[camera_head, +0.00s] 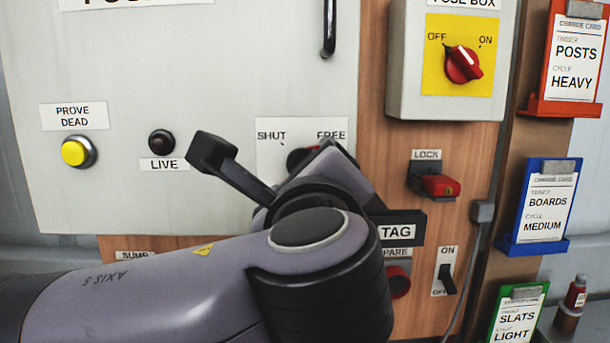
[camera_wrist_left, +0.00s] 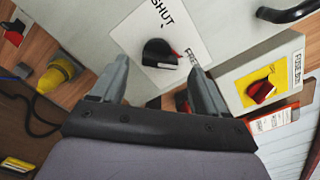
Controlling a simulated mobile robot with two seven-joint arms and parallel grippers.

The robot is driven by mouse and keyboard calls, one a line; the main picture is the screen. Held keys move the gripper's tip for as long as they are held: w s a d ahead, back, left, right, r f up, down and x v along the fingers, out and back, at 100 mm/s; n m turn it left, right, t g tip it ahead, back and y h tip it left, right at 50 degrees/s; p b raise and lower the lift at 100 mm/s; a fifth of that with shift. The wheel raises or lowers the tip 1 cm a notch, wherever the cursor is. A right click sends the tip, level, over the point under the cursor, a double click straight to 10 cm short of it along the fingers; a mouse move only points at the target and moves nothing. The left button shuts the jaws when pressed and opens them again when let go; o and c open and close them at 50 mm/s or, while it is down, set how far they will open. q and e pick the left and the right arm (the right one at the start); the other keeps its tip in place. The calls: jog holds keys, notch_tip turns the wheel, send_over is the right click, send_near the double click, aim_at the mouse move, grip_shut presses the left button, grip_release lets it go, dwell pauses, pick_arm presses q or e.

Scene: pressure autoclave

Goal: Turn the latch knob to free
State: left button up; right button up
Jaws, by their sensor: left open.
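The latch knob is black with a red mark, on a white plate lettered SHUT and FREE on the grey cabinet. In the head view the latch knob (camera_head: 298,157) is mostly hidden behind my left wrist. The left wrist view shows the knob (camera_wrist_left: 157,53) clearly, its red mark on the side toward FREE; I cannot tell its exact setting. My left gripper (camera_wrist_left: 158,68) is open, with its fingertips apart, pointing at the plate, and the knob appears between them. I cannot tell whether a finger touches it. My right gripper is not in view.
To the right are the fuse box (camera_head: 445,108) with its red switch, a red LOCK piece (camera_head: 438,185) and a TAG plate (camera_head: 405,229). A black handle (camera_head: 329,28) is above. The yellow PROVE DEAD button (camera_head: 76,152) and dark LIVE lamp (camera_head: 161,142) are left.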

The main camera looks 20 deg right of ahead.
pick_arm(q)
jog(key=v, duration=0.3)
jog(key=shift+s+a+b, duration=0.1)
jog(key=shift+s+b, duration=0.25)
jog(key=shift+s, duration=0.05)
